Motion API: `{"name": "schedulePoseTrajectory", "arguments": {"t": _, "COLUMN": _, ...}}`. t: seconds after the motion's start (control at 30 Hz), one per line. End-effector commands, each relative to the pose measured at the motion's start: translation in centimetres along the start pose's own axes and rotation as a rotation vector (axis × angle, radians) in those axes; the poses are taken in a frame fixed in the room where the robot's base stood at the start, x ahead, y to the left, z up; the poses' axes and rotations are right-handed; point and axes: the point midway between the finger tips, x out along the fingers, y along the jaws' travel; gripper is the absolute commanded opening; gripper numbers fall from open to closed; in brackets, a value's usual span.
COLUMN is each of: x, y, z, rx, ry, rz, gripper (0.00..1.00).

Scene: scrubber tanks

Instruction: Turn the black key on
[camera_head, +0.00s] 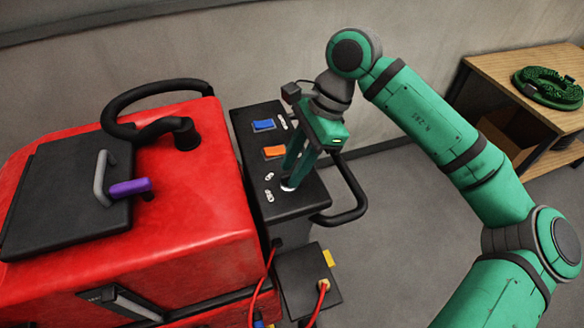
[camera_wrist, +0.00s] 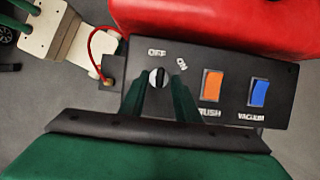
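The black key (camera_wrist: 157,77) sits in a small silver round switch on the black control panel. In the wrist view it points up toward the OFF label (camera_wrist: 157,53), with the ON label (camera_wrist: 181,64) up to its right. My gripper (camera_wrist: 158,88) has its two green fingers apart, one on each side of the key, with a visible gap on both sides. In the head view my gripper (camera_head: 290,178) points down at the near part of the panel (camera_head: 300,206). A bit of silver shows at the fingertips there, but the key itself is largely hidden.
An orange switch (camera_wrist: 212,84) and a blue switch (camera_wrist: 259,92) sit right of the key in the wrist view. The red machine body (camera_head: 206,170) and a black handle loop (camera_head: 350,196) flank the panel. A wooden shelf (camera_head: 505,75) stands at the back right.

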Motion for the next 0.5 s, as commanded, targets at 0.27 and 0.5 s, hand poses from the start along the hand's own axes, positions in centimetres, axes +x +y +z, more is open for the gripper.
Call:
{"name": "schedulePoseTrajectory", "arguments": {"t": 0.27, "x": 1.18, "y": 0.02, "z": 0.02, "rx": 0.000, "ry": 0.000, "rz": 0.000, "gripper": 0.29}}
{"name": "schedulePoseTrajectory", "arguments": {"t": 0.5, "x": 1.16, "y": 0.02, "z": 0.03, "rx": 0.000, "ry": 0.000, "rz": 0.000, "gripper": 0.15}}
